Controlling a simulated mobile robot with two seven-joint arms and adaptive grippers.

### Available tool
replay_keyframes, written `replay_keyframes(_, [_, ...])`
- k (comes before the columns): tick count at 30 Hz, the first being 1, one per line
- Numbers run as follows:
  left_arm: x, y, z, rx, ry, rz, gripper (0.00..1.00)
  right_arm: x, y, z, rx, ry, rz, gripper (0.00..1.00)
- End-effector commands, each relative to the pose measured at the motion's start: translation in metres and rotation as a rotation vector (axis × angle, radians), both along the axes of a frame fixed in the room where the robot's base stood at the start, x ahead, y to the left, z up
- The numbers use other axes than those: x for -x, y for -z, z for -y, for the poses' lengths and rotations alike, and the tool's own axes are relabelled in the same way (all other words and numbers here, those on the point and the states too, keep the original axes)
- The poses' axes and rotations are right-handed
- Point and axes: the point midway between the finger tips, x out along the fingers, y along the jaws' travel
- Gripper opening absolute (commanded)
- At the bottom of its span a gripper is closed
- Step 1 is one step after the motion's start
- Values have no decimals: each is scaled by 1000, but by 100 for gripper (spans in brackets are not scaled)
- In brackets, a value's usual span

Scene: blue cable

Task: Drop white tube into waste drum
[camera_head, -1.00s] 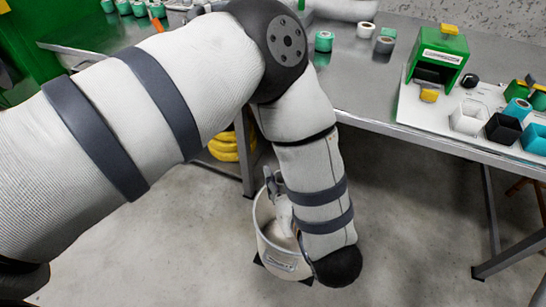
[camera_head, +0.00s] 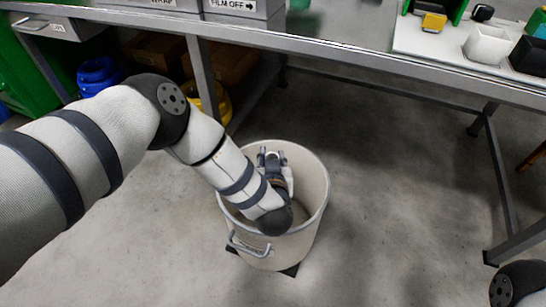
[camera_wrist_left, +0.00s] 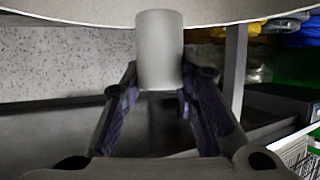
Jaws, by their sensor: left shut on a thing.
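The waste drum (camera_head: 267,250) is a round beige bin with a handle, standing on the floor in front of the bench. My left arm reaches down over its open top. My left gripper (camera_head: 271,157) shows within the drum's mouth, near the far rim; I cannot tell how deep it is. In the left wrist view my left gripper (camera_wrist_left: 158,84) is shut on the white tube (camera_wrist_left: 158,45), a plain pale cylinder standing out between the two fingers. The tube is hidden in the head view. My right gripper is out of view.
The steel bench (camera_head: 345,55) runs behind the drum, with a white tray (camera_head: 440,45) on top. A blue coil (camera_head: 98,75) and yellow coils (camera_head: 222,105) sit on the low shelf. The floor right of the drum is clear. Part of my right arm shows at lower right.

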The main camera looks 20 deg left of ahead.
Motion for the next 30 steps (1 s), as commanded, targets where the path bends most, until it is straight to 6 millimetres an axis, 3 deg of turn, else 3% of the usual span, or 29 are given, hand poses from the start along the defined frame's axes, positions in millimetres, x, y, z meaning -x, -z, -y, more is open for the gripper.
replay_keyframes(1, [1,17,0,0,-1,-7,5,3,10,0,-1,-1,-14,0])
replay_keyframes(6, [1,38,-1,0,-2,-5,5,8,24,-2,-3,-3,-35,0])
replay_keyframes(14, [0,36,0,1,-1,0,5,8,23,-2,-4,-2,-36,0])
replay_keyframes(15, [0,36,0,1,-1,0,34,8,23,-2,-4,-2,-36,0])
replay_keyframes(18, [0,36,0,1,-1,0,51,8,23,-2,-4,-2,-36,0])
replay_keyframes(26, [1,36,0,1,-1,-1,51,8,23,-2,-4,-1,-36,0])
replay_keyframes(30, [16,30,7,1,1,-4,51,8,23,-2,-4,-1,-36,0])
